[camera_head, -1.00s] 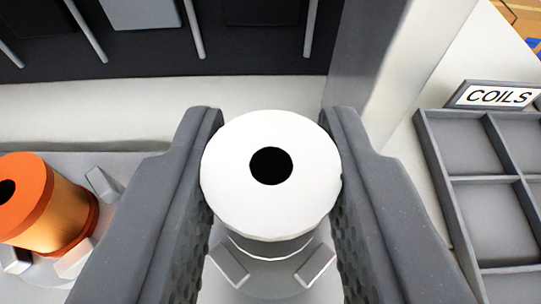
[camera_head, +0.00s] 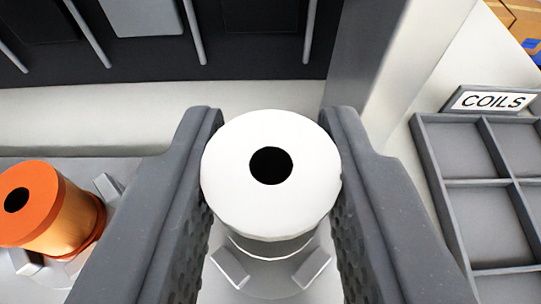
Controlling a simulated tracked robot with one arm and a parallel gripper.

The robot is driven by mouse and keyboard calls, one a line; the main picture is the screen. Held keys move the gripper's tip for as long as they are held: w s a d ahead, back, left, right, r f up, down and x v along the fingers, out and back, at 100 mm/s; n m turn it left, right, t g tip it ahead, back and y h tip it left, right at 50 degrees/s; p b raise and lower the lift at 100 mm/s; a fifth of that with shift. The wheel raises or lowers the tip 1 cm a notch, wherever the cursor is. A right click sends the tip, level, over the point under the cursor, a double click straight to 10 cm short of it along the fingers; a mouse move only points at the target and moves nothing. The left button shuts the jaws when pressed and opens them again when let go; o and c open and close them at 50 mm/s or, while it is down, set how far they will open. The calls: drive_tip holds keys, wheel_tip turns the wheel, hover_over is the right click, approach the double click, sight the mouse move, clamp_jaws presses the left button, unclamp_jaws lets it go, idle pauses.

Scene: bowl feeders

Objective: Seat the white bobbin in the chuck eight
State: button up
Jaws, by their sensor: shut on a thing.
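The white bobbin (camera_head: 233,202) is upright between the two dark grey fingers of my gripper (camera_head: 271,172), which is shut on it. Its round top with a black centre hole faces me. Below it is a light grey chuck (camera_head: 283,284) with angled jaw blocks showing at the front left and front right. The bobbin's lower end is mostly hidden by its own top flange, so I cannot tell whether it touches the chuck. No number shows on this chuck.
An orange and copper bobbin (camera_head: 62,217) stands in a neighbouring chuck (camera_head: 75,268) at the left. A grey compartment tray (camera_head: 486,180) with a COILS sign (camera_head: 493,101) is at the right; its visible compartments are empty. A dark panel with rods (camera_head: 165,60) and a grey post (camera_head: 375,70) stand behind.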

drive_tip(key=shift+r, duration=0.5)
idle(0.8)
drive_tip(key=o, duration=0.7)
drive_tip(key=shift+f, duration=0.1)
drive_tip(key=shift+c, duration=0.2)
drive_tip(key=v, duration=1.1)
drive_tip(key=shift+b, duration=0.35)
